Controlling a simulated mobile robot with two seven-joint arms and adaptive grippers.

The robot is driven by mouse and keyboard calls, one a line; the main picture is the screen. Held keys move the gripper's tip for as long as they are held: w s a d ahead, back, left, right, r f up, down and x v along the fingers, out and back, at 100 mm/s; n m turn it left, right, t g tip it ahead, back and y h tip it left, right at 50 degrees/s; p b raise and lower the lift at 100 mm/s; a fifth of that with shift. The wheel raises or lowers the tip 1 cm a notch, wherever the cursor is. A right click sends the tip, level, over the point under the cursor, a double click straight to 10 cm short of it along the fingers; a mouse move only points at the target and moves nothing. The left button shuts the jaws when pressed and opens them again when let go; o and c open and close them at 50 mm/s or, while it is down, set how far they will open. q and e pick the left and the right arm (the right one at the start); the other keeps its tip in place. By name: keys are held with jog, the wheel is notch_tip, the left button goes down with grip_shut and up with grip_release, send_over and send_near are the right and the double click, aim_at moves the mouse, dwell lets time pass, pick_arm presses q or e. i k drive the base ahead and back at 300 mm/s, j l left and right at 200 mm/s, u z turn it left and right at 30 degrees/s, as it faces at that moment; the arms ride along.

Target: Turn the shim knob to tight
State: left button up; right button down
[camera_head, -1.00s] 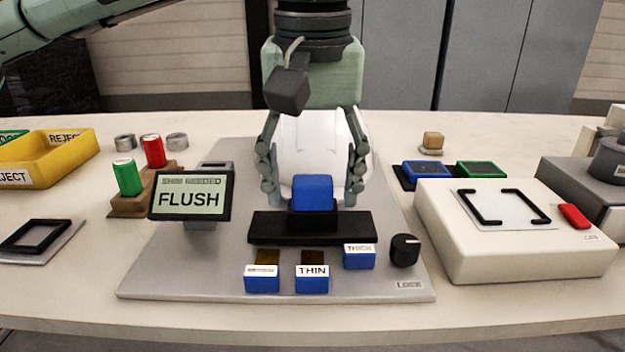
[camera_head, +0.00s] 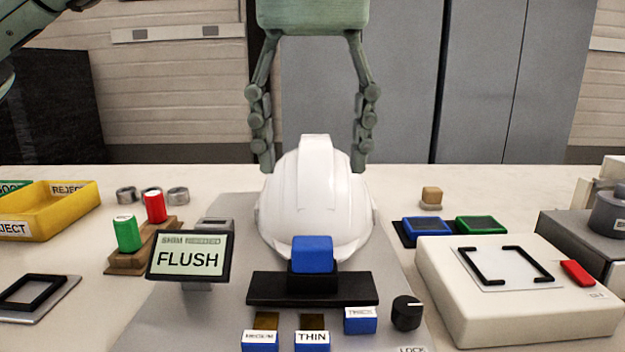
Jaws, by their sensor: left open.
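The black round knob (camera_head: 407,313) stands at the front right of the grey fixture plate (camera_head: 392,290). A short white mark on it points to the right. A label reading LOCK, partly cut off, is below it. A white helmet shell (camera_head: 315,200) sits on the plate behind a blue block (camera_head: 312,254) on a black bar. My left gripper (camera_head: 313,165) is open, fingers down, around the top of the shell on both sides; I cannot tell if they touch it. It is well away from the knob. My right gripper is not in view.
A screen (camera_head: 190,258) reading FLUSH stands left of the blue block. Blue pieces marked THIN (camera_head: 312,338) and THICK (camera_head: 360,318) lie left of the knob. A white box (camera_head: 455,275) with a red button stands close to its right. A yellow reject bin (camera_head: 75,210) is far left.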

aim_at(406, 314)
jog(key=k+l, duration=0.1)
jog(key=k, duration=1.4)
